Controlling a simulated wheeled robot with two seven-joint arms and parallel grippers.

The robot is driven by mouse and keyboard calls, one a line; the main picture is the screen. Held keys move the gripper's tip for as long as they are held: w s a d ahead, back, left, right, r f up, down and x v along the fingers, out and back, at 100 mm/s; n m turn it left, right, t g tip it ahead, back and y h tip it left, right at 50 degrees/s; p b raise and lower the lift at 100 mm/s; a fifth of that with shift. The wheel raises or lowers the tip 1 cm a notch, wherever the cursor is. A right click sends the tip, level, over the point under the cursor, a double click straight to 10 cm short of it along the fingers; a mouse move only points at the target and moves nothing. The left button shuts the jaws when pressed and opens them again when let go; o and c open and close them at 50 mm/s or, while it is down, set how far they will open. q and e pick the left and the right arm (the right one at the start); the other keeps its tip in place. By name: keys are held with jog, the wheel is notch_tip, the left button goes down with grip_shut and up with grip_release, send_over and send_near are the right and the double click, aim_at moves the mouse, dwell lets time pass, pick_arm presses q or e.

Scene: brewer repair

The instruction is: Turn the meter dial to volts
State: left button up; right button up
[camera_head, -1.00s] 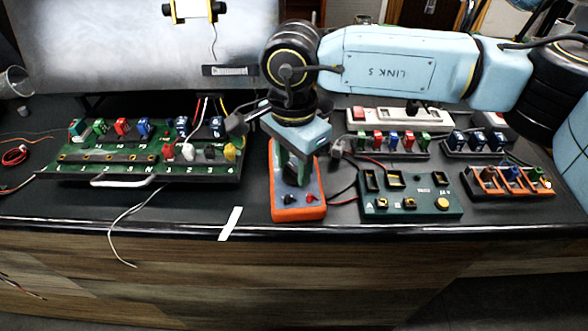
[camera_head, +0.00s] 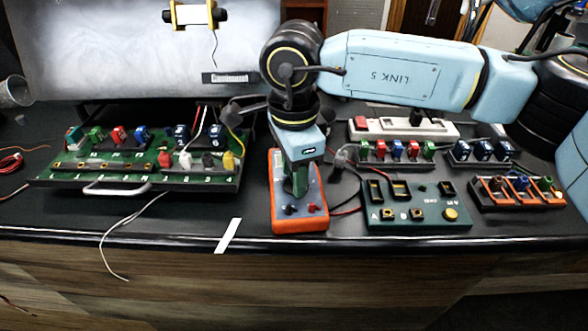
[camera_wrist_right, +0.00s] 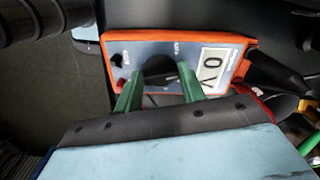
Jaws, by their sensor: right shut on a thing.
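The orange meter (camera_head: 299,222) with a grey-blue face lies flat near the front edge of the bench. My right gripper (camera_head: 298,190) reaches down onto its middle from above. In the right wrist view the meter (camera_wrist_right: 112,88) shows a small display (camera_wrist_right: 212,70) that seems to read "0 V". The black round dial (camera_wrist_right: 160,68) sits between the green fingers of my right gripper (camera_wrist_right: 158,88), which is shut on it. In the head view the dial is hidden by the gripper. My left gripper is not in view.
A green terminal board (camera_head: 50,181) with a handle stands left of the meter. A dark green box (camera_head: 418,214) with sockets and a yellow button stands close on the right. An orange-edged block (camera_head: 517,205) is further right. A white paper strip (camera_head: 228,236) lies at the bench edge.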

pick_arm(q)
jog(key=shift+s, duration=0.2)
pick_arm(e)
jog(key=o, duration=1)
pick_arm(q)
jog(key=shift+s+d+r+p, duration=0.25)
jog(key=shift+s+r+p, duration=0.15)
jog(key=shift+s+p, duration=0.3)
pick_arm(e)
notch_tip(320, 180, up, 13)
jog(key=shift+r, duration=0.2)
